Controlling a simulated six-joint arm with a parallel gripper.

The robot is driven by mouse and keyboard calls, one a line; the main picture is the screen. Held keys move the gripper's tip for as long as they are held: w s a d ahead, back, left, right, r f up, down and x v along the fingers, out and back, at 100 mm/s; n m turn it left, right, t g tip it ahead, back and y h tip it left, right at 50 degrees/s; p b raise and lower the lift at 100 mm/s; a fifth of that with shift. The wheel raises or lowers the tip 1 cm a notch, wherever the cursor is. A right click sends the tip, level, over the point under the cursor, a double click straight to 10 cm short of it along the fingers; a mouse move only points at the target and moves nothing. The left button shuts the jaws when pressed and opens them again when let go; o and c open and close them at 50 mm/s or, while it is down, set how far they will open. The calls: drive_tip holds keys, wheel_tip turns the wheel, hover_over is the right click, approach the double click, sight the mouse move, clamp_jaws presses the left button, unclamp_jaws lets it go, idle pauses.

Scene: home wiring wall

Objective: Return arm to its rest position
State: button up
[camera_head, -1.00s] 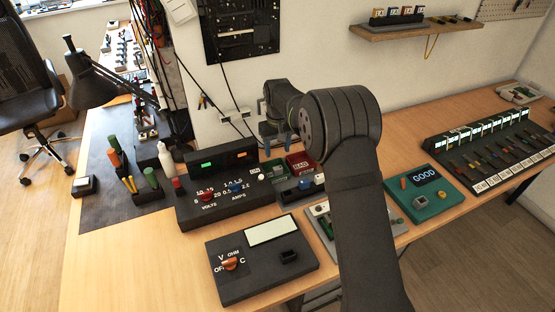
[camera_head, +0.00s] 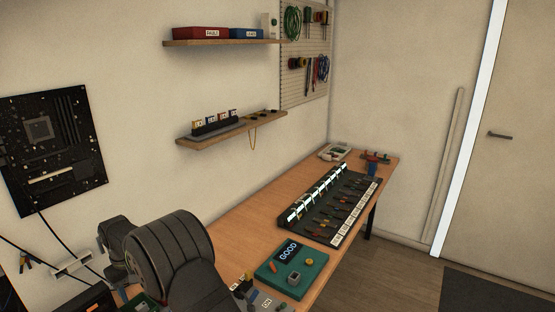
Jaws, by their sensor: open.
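My arm is at the lower left, with a large dark ribbed joint in front and a smaller dark wrist joint behind it to the left. My gripper (camera_head: 122,290) hangs below that wrist near the bottom edge, small and partly covered by my own arm. Its jaws are apart, and I see nothing held between them. It is over the left part of the wooden bench (camera_head: 232,237), but its height above the bench is hard to tell.
A teal unit (camera_head: 291,277) reading GOOD lies right of my arm. Behind it is a long black rack (camera_head: 318,234) of several slots. Two wall shelves (camera_head: 217,42) (camera_head: 230,128) and a black circuit board (camera_head: 52,148) are above. Bare bench lies between rack and wall.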

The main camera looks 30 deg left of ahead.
sight(140, 305)
wheel_tip(140, 305, down, 7)
drive_tip(key=shift+f, duration=0.15)
drive_tip(key=shift+r, duration=1.75)
drive_tip(key=shift+f, duration=0.1)
